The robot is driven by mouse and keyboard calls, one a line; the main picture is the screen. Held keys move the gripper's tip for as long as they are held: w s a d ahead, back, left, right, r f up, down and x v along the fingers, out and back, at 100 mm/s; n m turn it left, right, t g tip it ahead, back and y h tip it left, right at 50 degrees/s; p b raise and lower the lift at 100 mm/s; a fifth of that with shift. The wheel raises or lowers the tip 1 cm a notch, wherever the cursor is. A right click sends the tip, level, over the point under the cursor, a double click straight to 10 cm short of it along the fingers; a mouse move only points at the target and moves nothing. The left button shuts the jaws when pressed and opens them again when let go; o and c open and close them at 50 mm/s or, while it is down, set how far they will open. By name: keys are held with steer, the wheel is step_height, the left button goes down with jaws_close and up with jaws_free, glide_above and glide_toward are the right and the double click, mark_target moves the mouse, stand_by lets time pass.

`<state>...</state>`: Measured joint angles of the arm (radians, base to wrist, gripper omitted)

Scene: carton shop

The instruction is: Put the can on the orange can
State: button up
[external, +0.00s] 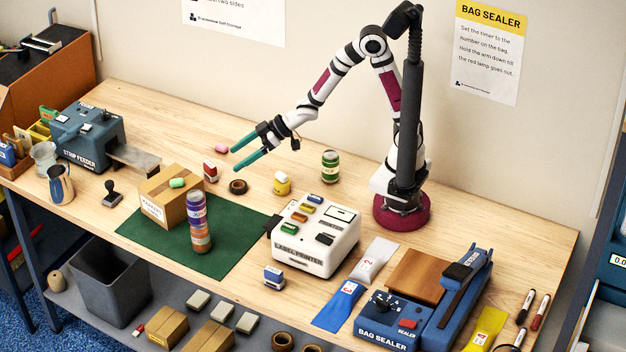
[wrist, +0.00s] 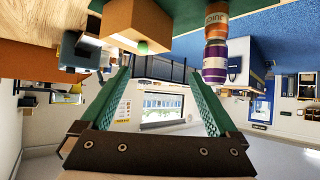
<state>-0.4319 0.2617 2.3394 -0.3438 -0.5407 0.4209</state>
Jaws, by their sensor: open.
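A purple can (external: 197,210) stands upright on top of the orange can (external: 201,239), which rests on the green mat (external: 235,235). In the wrist view the stack appears upside down, with the purple can (wrist: 214,62) below the orange can (wrist: 215,27). My gripper (external: 236,159) is open and empty, raised above the table behind the stack and apart from both cans. Its green fingers also show spread in the wrist view (wrist: 158,78). A green can (external: 330,166) stands separately near my base.
A cardboard box (external: 165,203) with a green piece on top stands left of the stack. A white label printer (external: 317,240) is to the right. A brown tape ring (external: 238,187), a yellow jar (external: 282,184) and a red-and-white item (external: 210,172) lie behind the mat.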

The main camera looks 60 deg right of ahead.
steer(key=s+d+r+m+g+h, duration=0.1)
steer(key=s+d+m+h, duration=0.25)
steer(key=d, duration=0.55)
steer(key=s+d+m+g+h, duration=0.2)
steer(key=s+d+m+h, duration=0.15)
steer(key=d, duration=0.55)
steer(key=s+d+r+m+g+y, duration=0.1)
steer(key=s+m+g, duration=0.5)
steer(key=s, duration=1.3)
steer(key=shift+s+d+r+m+y, duration=0.3)
steer(key=shift+s+d+r+y, duration=0.05)
steer(key=shift+d+y, duration=0.1)
